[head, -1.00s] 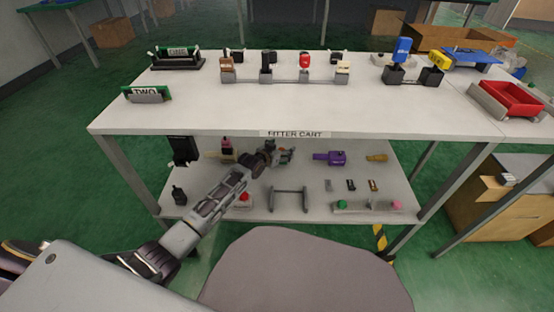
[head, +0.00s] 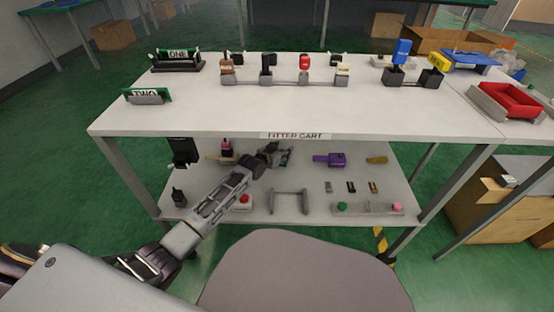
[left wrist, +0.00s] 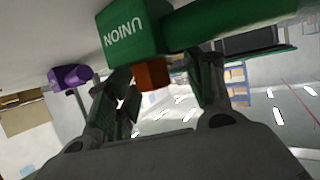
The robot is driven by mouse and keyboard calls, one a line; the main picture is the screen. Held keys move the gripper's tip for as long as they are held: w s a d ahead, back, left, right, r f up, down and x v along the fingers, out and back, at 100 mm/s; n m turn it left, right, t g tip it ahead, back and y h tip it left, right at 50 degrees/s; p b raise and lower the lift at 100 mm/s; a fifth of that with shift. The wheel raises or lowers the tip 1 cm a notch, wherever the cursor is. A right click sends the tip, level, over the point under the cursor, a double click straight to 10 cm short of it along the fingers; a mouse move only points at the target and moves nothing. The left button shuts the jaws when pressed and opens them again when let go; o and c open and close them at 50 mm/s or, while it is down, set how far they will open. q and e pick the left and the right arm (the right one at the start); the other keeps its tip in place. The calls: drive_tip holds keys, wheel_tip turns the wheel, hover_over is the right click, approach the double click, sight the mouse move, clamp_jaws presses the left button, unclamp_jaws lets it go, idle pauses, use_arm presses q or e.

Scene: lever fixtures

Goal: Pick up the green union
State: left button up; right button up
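The green union (left wrist: 134,38), a block lettered UNION that reads upside down, fills the top middle of the left wrist view. A green bar (left wrist: 225,18) runs from it to the right, and a brown stub (left wrist: 153,75) sticks out below it. My left gripper (left wrist: 163,88) is open, its two fingers apart on either side of the stub; I cannot tell whether they touch it. In the head view my left gripper (head: 280,153) is above the cart's lower shelf and mostly hides the union. My right gripper is not in view.
The cart's upper shelf (head: 200,110) overhangs the lower shelf (head: 315,180). A purple valve (head: 329,160) and a yellow part (head: 377,160) stand right of the gripper. A grey stand (head: 288,192) is in front. A pink-topped part (head: 226,146) stands to the left.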

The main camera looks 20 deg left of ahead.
use_arm(q)
drive_tip(key=shift+s+f, duration=0.1)
drive_tip(key=shift+f, duration=0.15)
drive_tip(key=shift+c, duration=0.2)
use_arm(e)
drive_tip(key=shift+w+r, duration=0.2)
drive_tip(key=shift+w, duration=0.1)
use_arm(q)
drive_tip(key=shift+r, duration=0.15)
drive_tip(key=shift+r+p, duration=0.6)
drive_tip(key=shift+r, duration=0.35)
clamp_jaws()
wheel_tip(320, 180, up, 7)
drive_tip(key=p, duration=0.3)
drive_tip(key=shift+r+p, duration=0.35)
drive_tip(key=shift+r, duration=0.2)
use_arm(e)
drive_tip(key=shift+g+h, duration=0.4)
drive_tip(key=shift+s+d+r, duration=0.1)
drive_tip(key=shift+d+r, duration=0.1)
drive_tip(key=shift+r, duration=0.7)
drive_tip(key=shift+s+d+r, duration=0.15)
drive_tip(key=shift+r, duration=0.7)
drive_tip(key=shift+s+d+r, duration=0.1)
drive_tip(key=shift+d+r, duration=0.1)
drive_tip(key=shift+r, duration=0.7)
